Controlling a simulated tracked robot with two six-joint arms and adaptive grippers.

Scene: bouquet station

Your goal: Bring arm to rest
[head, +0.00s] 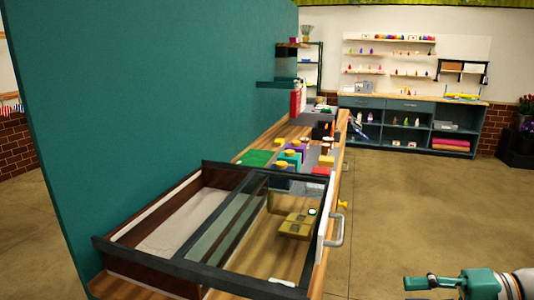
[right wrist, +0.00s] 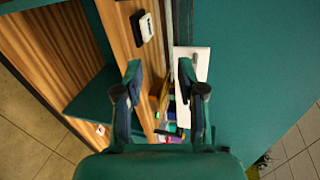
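My right gripper (right wrist: 160,72) shows in the right wrist view with its two teal fingers spread apart and nothing between their tips. Behind and below the fingers are a wooden bench surface (right wrist: 118,30) and a white panel with a handle (right wrist: 203,65). It cannot be told how far they are from the fingers. In the head view a teal and grey part of my right arm (head: 470,284) comes in at the bottom right corner, over open floor, clear of the bench. My left gripper is not in view.
A long wooden bench (head: 262,258) runs along a teal partition (head: 150,110). A dark-framed glass-lidded case (head: 200,272) stands at its near end, with a grey handle (head: 337,232) beside it. Colourful items sit farther along. Shelves (head: 410,125) stand at the back; floor on the right is free.

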